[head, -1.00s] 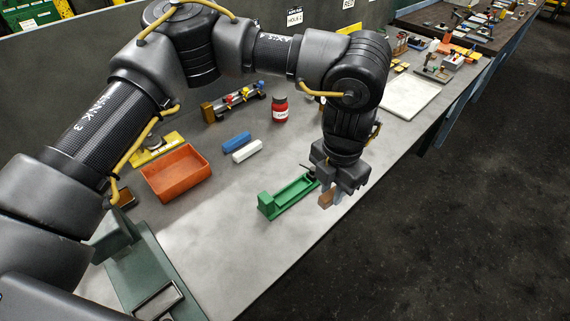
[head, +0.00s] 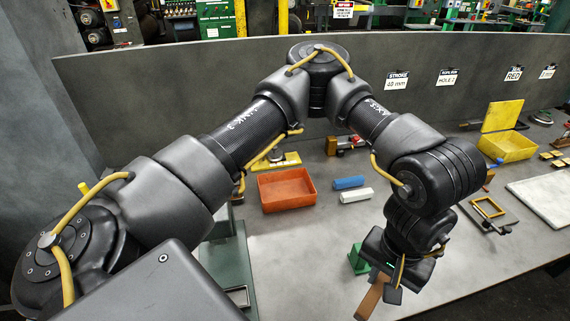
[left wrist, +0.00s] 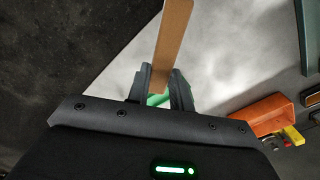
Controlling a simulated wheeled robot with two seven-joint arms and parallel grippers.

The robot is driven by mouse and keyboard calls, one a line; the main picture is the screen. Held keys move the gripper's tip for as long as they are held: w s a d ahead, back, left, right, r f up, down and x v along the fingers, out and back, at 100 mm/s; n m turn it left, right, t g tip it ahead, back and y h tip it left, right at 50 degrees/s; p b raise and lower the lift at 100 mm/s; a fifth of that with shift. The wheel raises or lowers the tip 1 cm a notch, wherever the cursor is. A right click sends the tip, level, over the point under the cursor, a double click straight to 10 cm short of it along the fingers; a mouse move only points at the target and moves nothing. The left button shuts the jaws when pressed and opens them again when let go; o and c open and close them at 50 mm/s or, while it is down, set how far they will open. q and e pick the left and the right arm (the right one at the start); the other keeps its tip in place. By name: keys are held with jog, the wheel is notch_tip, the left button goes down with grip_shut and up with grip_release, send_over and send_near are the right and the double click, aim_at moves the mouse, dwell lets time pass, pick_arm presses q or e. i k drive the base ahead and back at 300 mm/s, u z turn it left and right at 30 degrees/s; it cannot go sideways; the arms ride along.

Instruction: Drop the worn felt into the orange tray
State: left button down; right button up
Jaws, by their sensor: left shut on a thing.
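The orange tray (head: 287,203) sits on the grey bench in the head view, left of my left gripper, and looks empty. It shows in the left wrist view (left wrist: 262,112) at the lower right. My left gripper (head: 385,284) is shut on a flat brown strip, which I take to be the worn felt (head: 370,300). In the left wrist view the strip (left wrist: 173,38) stands out from between the fingers (left wrist: 161,80). The gripper is well apart from the tray, near the bench's front edge. My right gripper is in no view.
A green holder (head: 357,258), partly hidden, is beside my left gripper. A blue block (head: 348,183) and white block (head: 356,195) lie right of the tray. A yellow bin (head: 507,148) and white slab (head: 548,199) are further right. Bare bench lies in front of the tray.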

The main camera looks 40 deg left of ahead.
aim_at(280, 192)
jog(key=z, duration=0.15)
jog(key=k, duration=1.1)
jog(key=u, duration=1)
jog(key=i, duration=0.5)
jog(key=u, duration=0.05)
